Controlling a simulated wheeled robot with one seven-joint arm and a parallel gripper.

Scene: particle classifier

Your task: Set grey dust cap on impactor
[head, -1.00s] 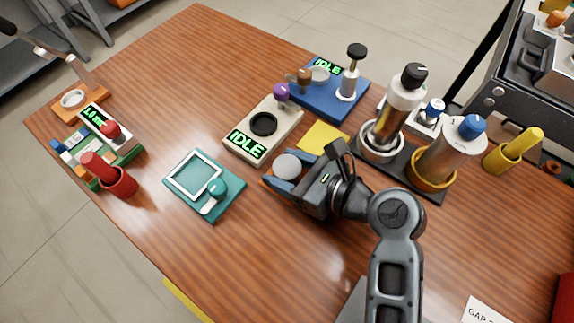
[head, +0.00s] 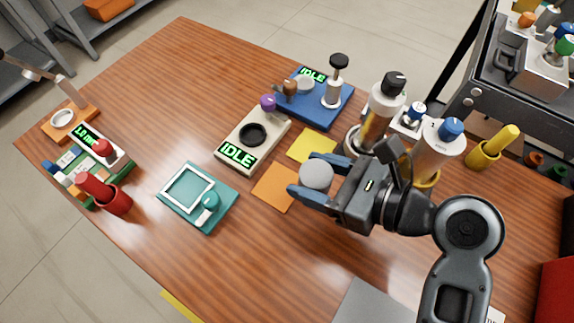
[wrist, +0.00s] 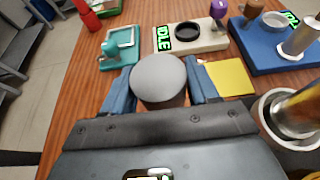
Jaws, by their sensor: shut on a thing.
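The grey dust cap (head: 316,174) is a short round piece. My gripper (head: 312,177) is shut on it, with one blue finger on each side, and it appears raised above the table. In the wrist view the grey cap (wrist: 160,80) sits upright between the fingers, its flat top showing. Two tall metal cylinders stand right of and behind my gripper: one with a black knob (head: 394,84), one with a blue knob (head: 451,128). My wrist partly hides their lower parts. I cannot tell for certain which thing is the impactor.
A bare orange pad (head: 275,188) and a yellow pad (head: 312,146) lie near the gripper. A cream IDLE device (head: 262,150), a blue IDLE station (head: 318,113) and a teal tray device (head: 190,207) stand around them. A yellow holder (head: 484,155) is at right.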

